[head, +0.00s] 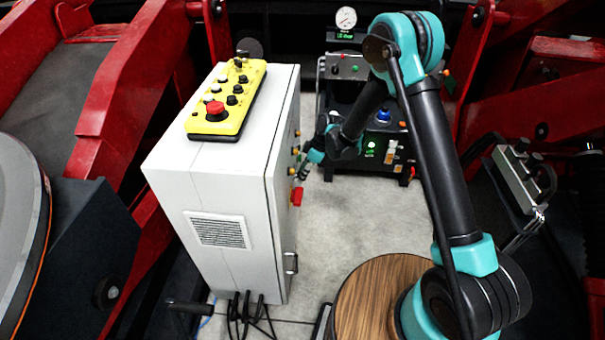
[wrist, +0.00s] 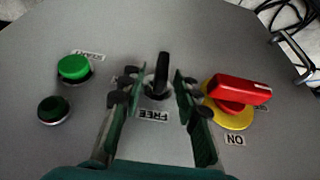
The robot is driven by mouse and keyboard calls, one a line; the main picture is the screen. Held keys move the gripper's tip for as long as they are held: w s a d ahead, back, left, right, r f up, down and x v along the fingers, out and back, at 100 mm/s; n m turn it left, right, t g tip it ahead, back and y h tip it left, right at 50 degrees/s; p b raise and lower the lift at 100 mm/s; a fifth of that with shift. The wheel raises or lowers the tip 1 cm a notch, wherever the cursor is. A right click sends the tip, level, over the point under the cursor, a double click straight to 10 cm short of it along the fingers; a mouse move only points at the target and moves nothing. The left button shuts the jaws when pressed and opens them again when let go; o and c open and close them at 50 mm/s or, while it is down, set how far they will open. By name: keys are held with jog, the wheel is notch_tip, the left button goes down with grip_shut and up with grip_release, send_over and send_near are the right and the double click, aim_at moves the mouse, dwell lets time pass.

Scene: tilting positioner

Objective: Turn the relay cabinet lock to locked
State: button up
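The relay cabinet (head: 215,180) is a light grey box left of centre in the head view. Its side panel faces my arm. In the wrist view, a black lock knob (wrist: 161,72) stands on that panel with its handle pointing up the picture. A label reading FREE (wrist: 153,115), upside down, lies below it. My gripper (wrist: 157,82) is open, with one finger on each side of the knob and gaps visible. I cannot tell how deep the fingertips reach. In the head view my gripper is small and partly hidden beside the panel.
A red rotary switch (wrist: 238,92) on a yellow base, labelled ON, sits close right of my fingers. A green button (wrist: 74,68) and a dark green one (wrist: 53,109) are at left. A yellow control box (head: 228,98) lies on the cabinet top.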

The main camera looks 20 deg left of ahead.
jog(key=shift+f, duration=0.1)
jog(key=shift+c, duration=0.5)
grip_shut()
jog(key=shift+w+a+f+m+g+h, duration=0.1)
jog(key=shift+w+m+g+h, duration=0.15)
jog(key=shift+g, duration=0.9)
jog(key=shift+w+f+m+g+h, duration=0.1)
jog(key=shift+m+g+h, duration=0.1)
jog(key=shift+g, duration=0.9)
jog(key=shift+w+a+m+g+h, duration=0.15)
jog(key=shift+w+m+g, duration=0.1)
jog(key=shift+g, duration=0.9)
jog(key=shift+d, duration=0.1)
jog(key=shift+o, duration=0.5)
grip_release()
